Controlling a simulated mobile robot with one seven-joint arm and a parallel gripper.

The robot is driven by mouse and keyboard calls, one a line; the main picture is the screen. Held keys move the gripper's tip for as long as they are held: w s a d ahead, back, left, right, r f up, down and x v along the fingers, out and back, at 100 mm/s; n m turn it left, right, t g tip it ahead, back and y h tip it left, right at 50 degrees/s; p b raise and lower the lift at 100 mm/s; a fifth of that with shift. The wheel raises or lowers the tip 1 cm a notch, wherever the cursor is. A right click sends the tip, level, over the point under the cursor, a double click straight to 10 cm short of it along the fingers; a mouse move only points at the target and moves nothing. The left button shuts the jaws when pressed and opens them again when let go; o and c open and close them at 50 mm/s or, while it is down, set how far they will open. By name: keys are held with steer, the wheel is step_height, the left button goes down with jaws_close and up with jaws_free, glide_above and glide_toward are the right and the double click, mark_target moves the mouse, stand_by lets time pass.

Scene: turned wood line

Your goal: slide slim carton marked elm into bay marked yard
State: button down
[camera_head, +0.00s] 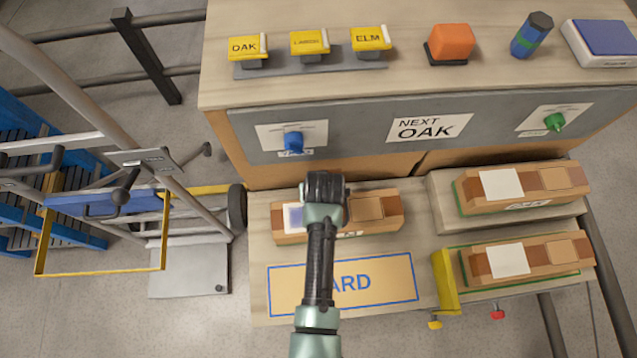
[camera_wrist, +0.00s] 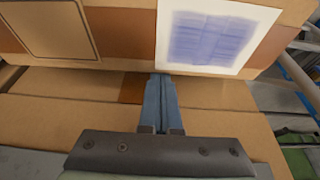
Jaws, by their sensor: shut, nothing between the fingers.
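A slim brown carton (camera_head: 375,209) lies crosswise on the pale bench, just behind the bay marked YARD (camera_head: 392,287). Its front marking is mostly hidden by my arm, so I cannot read it surely. In the wrist view the carton (camera_wrist: 120,47) spans the top, with a white and blue label. My gripper (camera_head: 324,184) is over the carton's middle in the head view. In the wrist view its fingers (camera_wrist: 160,80) are together and empty, tips at the carton's lower edge; contact is unclear. The bay is a blue-outlined tan rectangle, bare where visible, its first letter covered by my arm.
Two similar cartons lie at right, one on a raised block (camera_head: 525,188), one in a green outline (camera_head: 525,256). A yellow stop (camera_head: 445,280) stands beside the bay. Behind is a panel with a NEXT OAK sign (camera_head: 430,128). A trolley frame (camera_head: 105,235) is at left.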

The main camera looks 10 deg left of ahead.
steer(key=s+d+p, duration=0.3)
steer(key=s+p, duration=0.4)
steer(key=s, duration=0.8)
steer(key=shift+p, duration=0.4)
